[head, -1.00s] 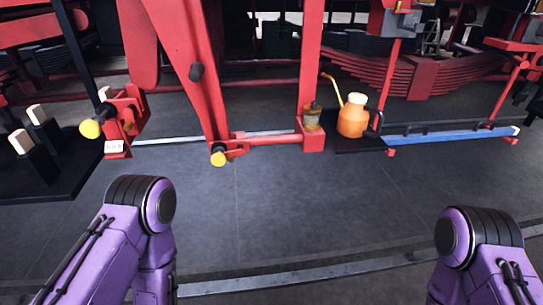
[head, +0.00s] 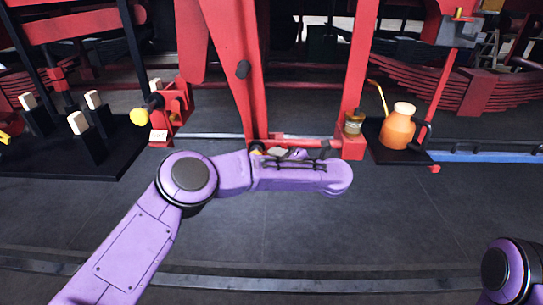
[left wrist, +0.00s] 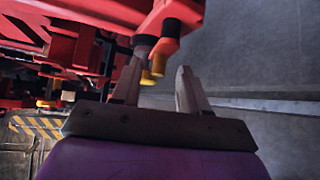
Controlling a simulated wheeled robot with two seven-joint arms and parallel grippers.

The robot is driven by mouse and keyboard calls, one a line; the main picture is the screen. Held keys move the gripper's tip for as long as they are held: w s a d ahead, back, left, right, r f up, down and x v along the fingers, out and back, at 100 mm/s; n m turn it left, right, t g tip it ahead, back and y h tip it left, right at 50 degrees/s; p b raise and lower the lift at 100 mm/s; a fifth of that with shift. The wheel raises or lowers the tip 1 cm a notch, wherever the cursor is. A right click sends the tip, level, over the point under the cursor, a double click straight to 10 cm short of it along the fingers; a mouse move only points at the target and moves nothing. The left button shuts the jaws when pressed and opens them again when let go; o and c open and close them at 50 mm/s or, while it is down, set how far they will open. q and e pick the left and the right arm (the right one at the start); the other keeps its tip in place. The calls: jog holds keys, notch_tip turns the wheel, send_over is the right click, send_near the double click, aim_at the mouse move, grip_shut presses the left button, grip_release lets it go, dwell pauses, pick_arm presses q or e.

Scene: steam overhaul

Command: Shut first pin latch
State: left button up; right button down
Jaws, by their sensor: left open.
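One latch is a red bracket (head: 172,108) with a black pin and a round yellow knob (head: 139,117), left of centre in the head view. My left gripper (left wrist: 159,64) is open in the left wrist view. Red parts with yellow ends (left wrist: 158,64) show just beyond and between its fingertips; I cannot tell whether they touch. In the head view my left forearm hides most of this gripper. My right gripper is out of view.
An orange oil can (head: 398,127) stands on a black tray (head: 402,154) at right. A brass-coloured pot (head: 353,123) sits on the red bar's end. A black stand (head: 60,165) with pale-topped blocks is at left. The dark floor in front is clear.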

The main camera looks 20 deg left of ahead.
pick_arm(q)
jog(key=x, duration=0.3)
jog(key=shift+w+a+f, duration=0.1)
jog(key=shift+w+a, duration=0.05)
jog(key=shift+a, duration=0.1)
